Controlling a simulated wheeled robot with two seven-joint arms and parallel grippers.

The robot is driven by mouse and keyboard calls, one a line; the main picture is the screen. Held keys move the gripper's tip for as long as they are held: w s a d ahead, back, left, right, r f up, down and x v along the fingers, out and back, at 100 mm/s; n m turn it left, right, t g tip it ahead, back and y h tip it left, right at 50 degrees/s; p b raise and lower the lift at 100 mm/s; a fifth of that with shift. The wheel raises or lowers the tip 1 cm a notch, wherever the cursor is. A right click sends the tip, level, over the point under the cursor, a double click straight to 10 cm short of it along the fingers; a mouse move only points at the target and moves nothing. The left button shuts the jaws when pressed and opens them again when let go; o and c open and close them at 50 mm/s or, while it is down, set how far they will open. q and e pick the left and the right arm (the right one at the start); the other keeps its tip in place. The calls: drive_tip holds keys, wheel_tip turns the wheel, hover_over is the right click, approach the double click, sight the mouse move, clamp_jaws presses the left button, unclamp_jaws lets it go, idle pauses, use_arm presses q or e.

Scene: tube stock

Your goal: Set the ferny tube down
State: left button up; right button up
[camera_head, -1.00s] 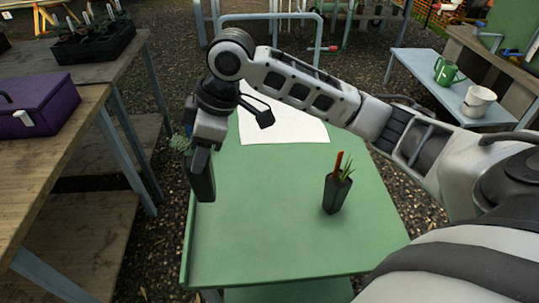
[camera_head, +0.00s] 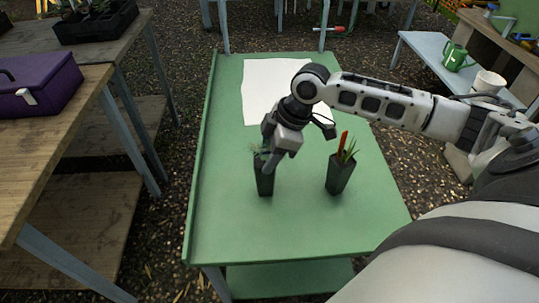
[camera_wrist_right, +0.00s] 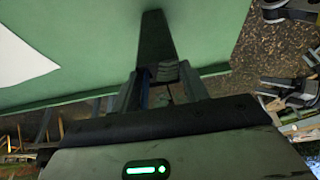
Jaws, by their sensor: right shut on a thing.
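The ferny tube (camera_head: 264,180) is a dark, tapered square pot with faint grey-green leaves at its top, partly hidden by my right gripper. My right gripper (camera_head: 270,158) is shut on its upper part and holds it upright over the middle of the green bench (camera_head: 230,235). I cannot tell whether its base touches the bench. In the right wrist view, the dark tube (camera_wrist_right: 155,42) extends away from the gripper's fingers (camera_wrist_right: 166,88) against the green top. My left gripper is not in view.
A dark tube (camera_head: 340,178) with grassy leaves and an orange-red marker stands to the right on the bench. A white sheet (camera_head: 262,88) lies at the back. The bench front is clear. A purple box (camera_head: 38,85) sits on the wooden table at left.

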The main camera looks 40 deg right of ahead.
drive_tip(key=shift+f, duration=0.4)
drive_tip(key=o, duration=1.4)
drive_tip(key=shift+f, duration=0.15)
drive_tip(key=shift+r, duration=0.2)
drive_tip(key=p+v, duration=0.1)
drive_tip(key=v, duration=1.1)
drive_tip(key=shift+s, duration=0.1)
drive_tip(key=shift+f, duration=0.1)
